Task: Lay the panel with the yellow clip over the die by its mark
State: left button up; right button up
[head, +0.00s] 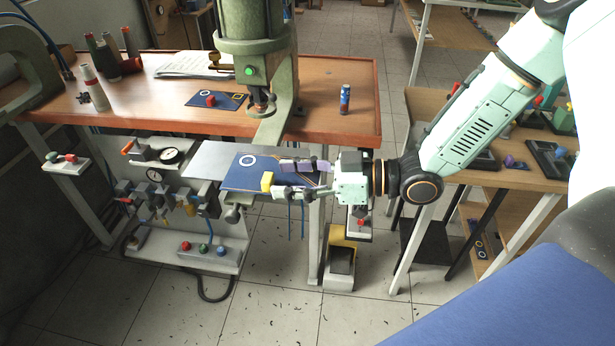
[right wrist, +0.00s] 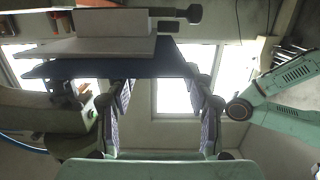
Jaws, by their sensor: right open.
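The dark blue panel (head: 232,179) with the yellow clip (head: 267,181) lies flat at the right part of a light grey plate in front of the bench. It has a white ring mark. My right gripper (head: 284,177) is open at the panel's right part, one finger towards its far side and one towards its near side. In the right wrist view, the panel (right wrist: 150,68) shows as a dark slab across the spread fingertips (right wrist: 161,88); contact is unclear. The die is not clearly made out under the press (head: 258,100). My left gripper is not in view.
The grey plate (head: 205,158) juts out below the bench top (head: 320,122). Another blue panel with a red clip (head: 210,101) lies beside the press. A small blue cylinder (head: 345,98) stands to the right. Valves and gauges (head: 170,155) sit below; a side table (head: 480,140) stands right.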

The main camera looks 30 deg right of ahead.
jog(key=shift+v, duration=1.65)
